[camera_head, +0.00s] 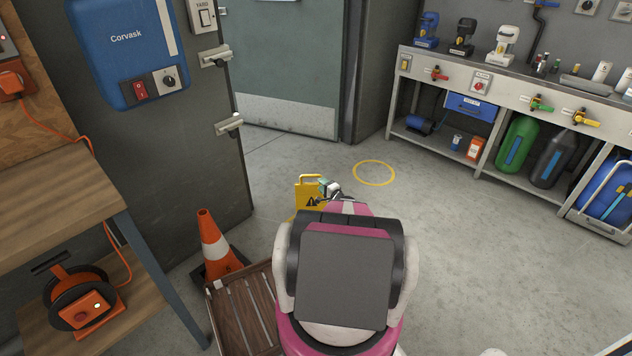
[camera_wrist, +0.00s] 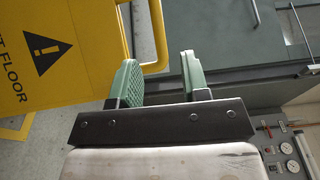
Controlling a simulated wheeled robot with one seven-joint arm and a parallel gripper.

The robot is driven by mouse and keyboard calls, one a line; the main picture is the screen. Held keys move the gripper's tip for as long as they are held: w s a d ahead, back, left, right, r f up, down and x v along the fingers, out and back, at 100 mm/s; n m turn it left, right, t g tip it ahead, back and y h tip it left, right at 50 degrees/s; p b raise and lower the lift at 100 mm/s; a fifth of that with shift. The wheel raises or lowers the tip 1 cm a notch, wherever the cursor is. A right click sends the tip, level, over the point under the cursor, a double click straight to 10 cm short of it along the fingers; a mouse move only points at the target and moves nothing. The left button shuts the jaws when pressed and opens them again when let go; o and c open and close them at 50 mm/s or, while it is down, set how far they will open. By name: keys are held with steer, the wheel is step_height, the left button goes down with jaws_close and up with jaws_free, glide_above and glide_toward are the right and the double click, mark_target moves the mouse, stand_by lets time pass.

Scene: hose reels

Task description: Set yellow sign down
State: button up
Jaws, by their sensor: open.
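The yellow sign (camera_head: 306,191), with a black warning triangle and a handle on top, shows just left of my gripper (camera_head: 330,187) in the head view. It appears upright; its foot is hidden behind my arm, so I cannot tell if it touches the floor. In the wrist view the sign (camera_wrist: 65,55) fills the upper left, its lettering turned sideways. My gripper (camera_wrist: 158,80) is open, with its green-padded fingers apart. The sign's handle (camera_wrist: 158,35) shows in the gap between them, apparently not clamped.
A yellow floor ring (camera_head: 374,173) lies empty to the right of the sign. An orange cone (camera_head: 216,243) and a brown slatted crate (camera_head: 245,312) stand at left. A workbench (camera_head: 520,92) lines the right wall. The floor at right is clear.

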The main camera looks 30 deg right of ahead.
steer(key=s+a+r+n+g+y, duration=0.2)
steer(key=a+r+n+g, duration=0.15)
steer(key=a, duration=0.55)
steer(key=s+a+r+n+g+y, duration=0.2)
steer(key=a+r+n+g, duration=0.15)
steer(key=a, duration=0.55)
steer(key=s+a+r+n+g+y, duration=0.1)
steer(key=a+r+n+g+y, duration=0.2)
steer(key=a, duration=0.7)
steer(key=s+a+r+n+g+h, duration=0.6)
steer(key=s+a+r+h, duration=0.4)
steer(key=s+r, duration=0.2)
steer(key=shift+s+r+g, duration=0.35)
steer(key=shift+s+g, duration=0.45)
steer(key=shift+s, duration=0.25)
